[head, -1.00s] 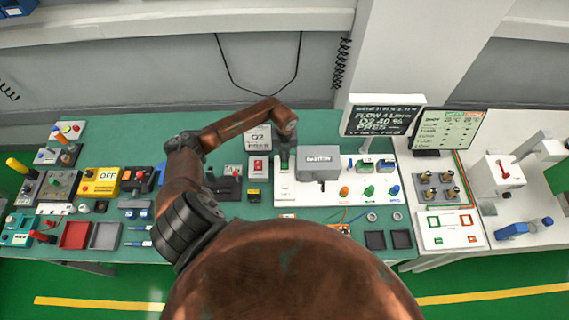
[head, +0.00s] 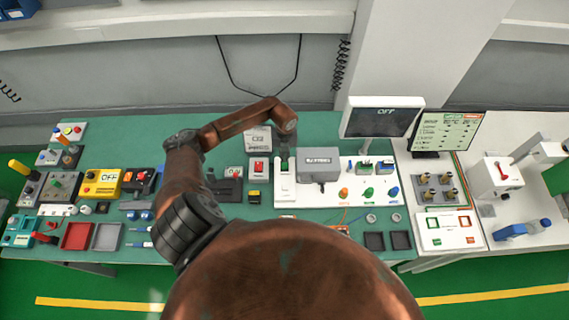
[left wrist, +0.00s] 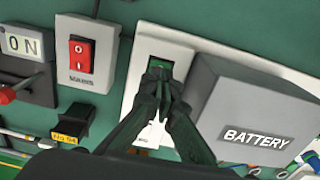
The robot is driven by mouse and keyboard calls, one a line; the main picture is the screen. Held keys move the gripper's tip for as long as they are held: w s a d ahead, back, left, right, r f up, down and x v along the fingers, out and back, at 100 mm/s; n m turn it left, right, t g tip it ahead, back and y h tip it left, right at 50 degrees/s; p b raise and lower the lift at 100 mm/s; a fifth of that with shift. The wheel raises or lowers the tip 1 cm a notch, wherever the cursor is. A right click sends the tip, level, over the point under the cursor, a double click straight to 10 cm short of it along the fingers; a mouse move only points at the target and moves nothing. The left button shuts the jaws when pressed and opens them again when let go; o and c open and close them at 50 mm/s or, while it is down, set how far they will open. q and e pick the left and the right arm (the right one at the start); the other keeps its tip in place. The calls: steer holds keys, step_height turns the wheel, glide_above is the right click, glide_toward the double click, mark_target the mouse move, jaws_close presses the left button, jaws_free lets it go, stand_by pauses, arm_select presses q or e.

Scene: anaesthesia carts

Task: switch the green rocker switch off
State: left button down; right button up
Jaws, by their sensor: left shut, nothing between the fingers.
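The green rocker switch (left wrist: 158,62) sits in the upper end of a white panel, left of the grey battery box (left wrist: 245,110) in the left wrist view. My left gripper (left wrist: 159,74) is shut and empty, with its dark green fingertips at the switch and covering part of it. I cannot tell whether they touch it. In the head view the left gripper (head: 285,158) hangs over the white panel (head: 285,194), beside the battery box (head: 318,163). My right gripper is not in view.
A red rocker switch (left wrist: 80,56) marked MAINS stands left of the panel, with a yellow-labelled black block (left wrist: 72,126) below it. Several coloured knobs and connectors lie right of the battery box.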

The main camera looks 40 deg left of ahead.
arm_select(q)
steer(key=shift+r+p, duration=1.4)
steer(key=shift+r, duration=0.95)
steer(key=shift+s+f, duration=0.1)
